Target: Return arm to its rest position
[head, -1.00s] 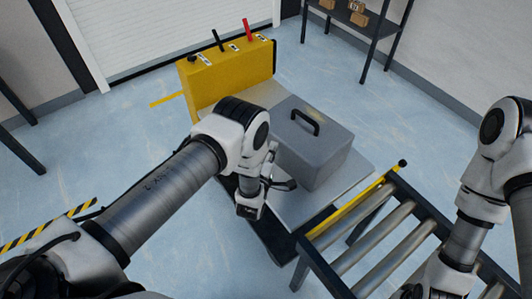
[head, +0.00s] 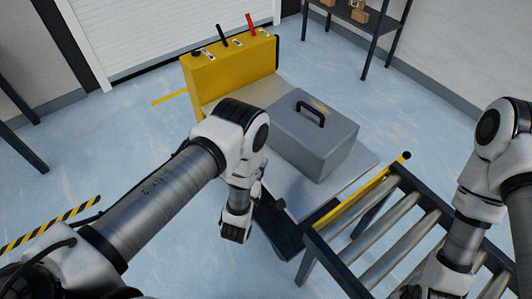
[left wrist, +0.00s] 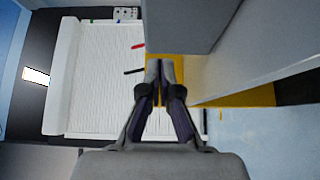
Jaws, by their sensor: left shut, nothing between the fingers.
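My left arm (head: 165,190) reaches in from the lower left in the head view, its wrist (head: 236,222) bent down left of the grey case. In that view the fingers are mostly hidden by the wrist. The left wrist view shows my left gripper (left wrist: 160,70) with its dark fingers together and nothing between them. My right arm (head: 487,170) is at the right edge of the head view, over the roller conveyor. Its gripper is out of view.
A grey case (head: 312,135) with a black handle stands on a light platform (head: 350,180). Behind it is a yellow control box (head: 230,75) with levers. A roller conveyor (head: 385,240) is at lower right. Open floor (head: 110,150) lies left of the platform.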

